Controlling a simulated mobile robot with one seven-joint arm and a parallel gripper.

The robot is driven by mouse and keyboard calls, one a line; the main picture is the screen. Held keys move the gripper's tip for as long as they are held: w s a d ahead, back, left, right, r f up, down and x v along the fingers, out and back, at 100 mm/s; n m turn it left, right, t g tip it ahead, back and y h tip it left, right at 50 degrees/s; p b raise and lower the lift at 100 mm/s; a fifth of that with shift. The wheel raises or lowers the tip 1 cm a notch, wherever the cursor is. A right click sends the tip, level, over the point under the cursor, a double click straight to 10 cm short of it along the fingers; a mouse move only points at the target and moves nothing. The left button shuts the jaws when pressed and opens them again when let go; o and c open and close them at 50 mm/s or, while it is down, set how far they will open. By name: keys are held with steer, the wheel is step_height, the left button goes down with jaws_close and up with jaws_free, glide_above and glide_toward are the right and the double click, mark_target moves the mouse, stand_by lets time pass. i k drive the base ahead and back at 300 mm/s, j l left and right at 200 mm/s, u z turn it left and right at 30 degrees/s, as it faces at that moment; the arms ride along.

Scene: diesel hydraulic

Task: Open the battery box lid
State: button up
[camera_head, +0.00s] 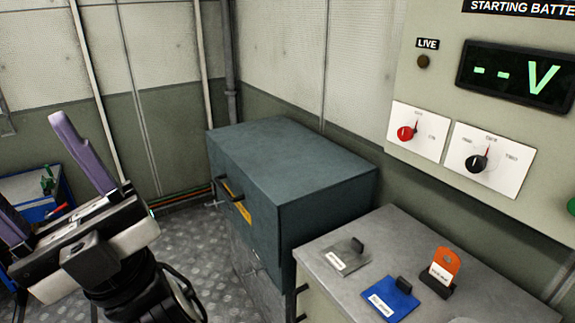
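The battery box appears to be the dark teal metal box (300,170) in the middle of the head view, against the back wall. Its lid (285,145) lies flat and closed on top. A black handle (230,189) sits on its front face, beside a yellow label (243,211). My gripper (32,165) is at the left, well apart from the box and in front of it. Its two purple fingers are spread, with nothing visible between them. One finger is partly cut off by the left picture edge.
A grey cabinet (400,235) stands right of the box, with a grey tag, a blue tag (390,299) and an orange tag (445,265) on it. A panel with knobs (416,132) hangs above. A blue bench (40,190) is far left. Open metal floor lies before the box.

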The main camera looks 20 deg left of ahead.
mark_target(261, 167)
steer(key=j+u, duration=0.15)
steer(key=j, duration=0.2)
steer(key=i+j+u, duration=0.15)
steer(key=j, duration=0.2)
steer(key=i+j+u, duration=0.15)
steer(key=j, duration=0.15)
steer(key=i+j+u, duration=0.15)
steer(key=j, duration=0.2)
steer(key=k, duration=0.05)
